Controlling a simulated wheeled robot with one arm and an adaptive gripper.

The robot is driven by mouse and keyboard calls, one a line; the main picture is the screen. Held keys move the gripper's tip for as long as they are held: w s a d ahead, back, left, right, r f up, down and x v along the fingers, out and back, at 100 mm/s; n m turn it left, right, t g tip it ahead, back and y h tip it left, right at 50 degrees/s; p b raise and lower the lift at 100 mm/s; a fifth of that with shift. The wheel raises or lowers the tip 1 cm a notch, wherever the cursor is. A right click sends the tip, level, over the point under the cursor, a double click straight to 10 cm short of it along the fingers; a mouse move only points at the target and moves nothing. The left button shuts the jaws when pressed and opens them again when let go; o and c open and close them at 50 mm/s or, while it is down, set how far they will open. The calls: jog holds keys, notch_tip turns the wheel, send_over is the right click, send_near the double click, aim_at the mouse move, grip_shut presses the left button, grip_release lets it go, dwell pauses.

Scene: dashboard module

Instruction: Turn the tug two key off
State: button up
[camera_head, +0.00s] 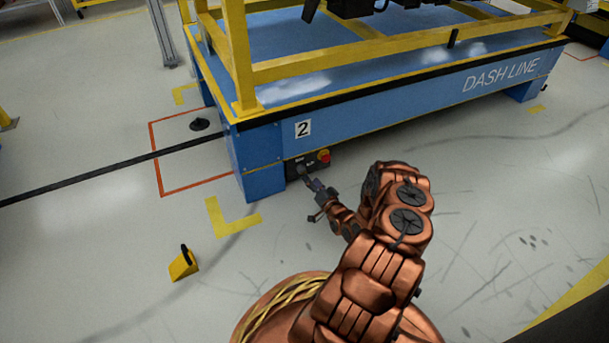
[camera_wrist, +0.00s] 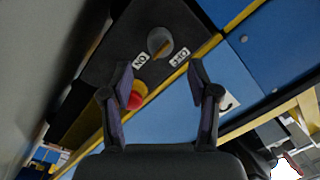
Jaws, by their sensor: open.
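The tug numbered 2 (camera_head: 260,146) is a blue cart base with a black control panel (camera_head: 293,172) low at its near corner. In the wrist view the panel (camera_wrist: 115,45) carries a round grey key switch (camera_wrist: 158,38) between an ON label (camera_wrist: 140,61) and an OFF label (camera_wrist: 180,57). A brownish slanted bar shows on the switch; which label it points to I cannot tell. My gripper (camera_head: 317,187) is in front of the panel. In the wrist view its two fingers (camera_wrist: 160,75) are apart and empty, with the switch beyond their tips.
A red button on a yellow base (camera_head: 323,155) sits beside the switch; it also shows near the left finger in the wrist view (camera_wrist: 135,100). A yellow wedge (camera_head: 183,265) stands on the floor at left. The floor around is mostly clear.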

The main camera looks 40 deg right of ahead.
aim_at(304, 172)
jog(key=shift+b+x, duration=0.85)
jog(key=shift+x, duration=2.1)
grip_shut()
